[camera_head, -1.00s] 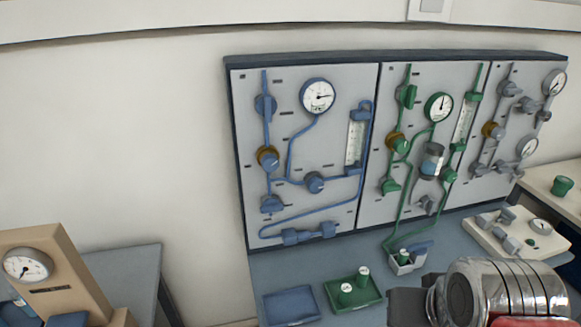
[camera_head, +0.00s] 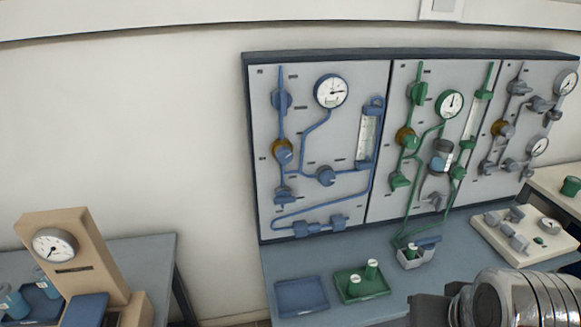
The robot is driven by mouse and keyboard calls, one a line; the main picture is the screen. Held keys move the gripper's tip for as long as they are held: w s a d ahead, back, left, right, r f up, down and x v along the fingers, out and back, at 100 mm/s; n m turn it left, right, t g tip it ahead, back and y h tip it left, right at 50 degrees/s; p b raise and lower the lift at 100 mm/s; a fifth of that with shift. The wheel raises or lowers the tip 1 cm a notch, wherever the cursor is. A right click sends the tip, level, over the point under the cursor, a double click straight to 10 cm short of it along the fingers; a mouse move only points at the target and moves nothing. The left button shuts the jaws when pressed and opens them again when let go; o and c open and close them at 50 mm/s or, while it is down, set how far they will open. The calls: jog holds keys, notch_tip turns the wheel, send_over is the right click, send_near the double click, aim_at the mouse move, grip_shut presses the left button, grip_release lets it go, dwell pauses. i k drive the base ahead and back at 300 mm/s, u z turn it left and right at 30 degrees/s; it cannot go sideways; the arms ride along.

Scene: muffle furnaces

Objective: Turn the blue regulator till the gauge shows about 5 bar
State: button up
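The blue regulator (camera_head: 283,152) is a blue knob with a brass-yellow ring on the left panel, in the blue pipe line. The blue line's round white gauge (camera_head: 331,91) is up and to the right of it; its needle points roughly right, but the numbers are too small to read. My gripper (camera_head: 432,308) is at the bottom right edge, with only a dark part and the metallic wrist showing. It is well apart from the regulator, and its fingers are not clearly visible.
A green panel line with its own gauge (camera_head: 449,104) and a grey line stand to the right. A beige gauge stand (camera_head: 90,262) is at left.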

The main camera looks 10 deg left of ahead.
aim_at(284, 155)
jog(key=k, duration=1.3)
jog(key=u, duration=1.75)
jog(key=i, duration=1)
jog(key=u, duration=0.05)
